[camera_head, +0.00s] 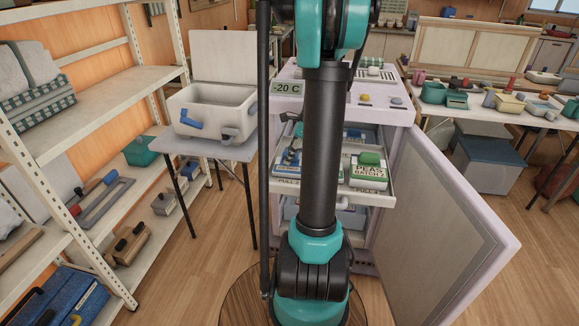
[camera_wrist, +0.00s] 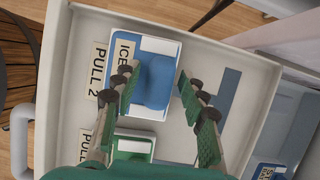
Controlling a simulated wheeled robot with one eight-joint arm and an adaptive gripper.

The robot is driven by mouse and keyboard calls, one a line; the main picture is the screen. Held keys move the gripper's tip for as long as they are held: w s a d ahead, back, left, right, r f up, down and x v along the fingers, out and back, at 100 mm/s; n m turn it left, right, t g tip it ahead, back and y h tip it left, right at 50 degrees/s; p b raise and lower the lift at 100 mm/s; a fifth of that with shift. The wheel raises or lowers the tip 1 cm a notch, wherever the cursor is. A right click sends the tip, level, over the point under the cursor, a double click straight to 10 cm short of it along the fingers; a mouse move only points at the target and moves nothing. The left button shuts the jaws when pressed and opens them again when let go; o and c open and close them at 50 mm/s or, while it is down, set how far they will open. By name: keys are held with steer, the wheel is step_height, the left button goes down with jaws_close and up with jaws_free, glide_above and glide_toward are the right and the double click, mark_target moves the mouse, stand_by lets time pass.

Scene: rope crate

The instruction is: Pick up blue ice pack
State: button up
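The blue ice pack (camera_wrist: 152,80) lies in the pulled-out freezer drawer (camera_wrist: 232,62), with a white and blue top, a raised blue grip and a label starting "ICE". In the head view the ice pack (camera_head: 288,160) shows at the drawer's left, partly behind my arm. My gripper (camera_wrist: 157,90) is open above the pack in the wrist view, with one finger on each side of the raised blue grip. I cannot tell whether the fingers touch it.
A green-topped peas pack (camera_head: 369,171) shares the drawer. The freezer (camera_head: 385,113) reads -20 C and its door (camera_head: 440,225) stands open at right. An open white cooler box (camera_head: 213,107) stands on a small table at left. Shelving (camera_head: 95,85) lines the far left.

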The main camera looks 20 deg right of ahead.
jaws_close()
steer(key=shift+r, duration=0.15)
step_height(320, 180, up, 20)
stand_by(0.7)
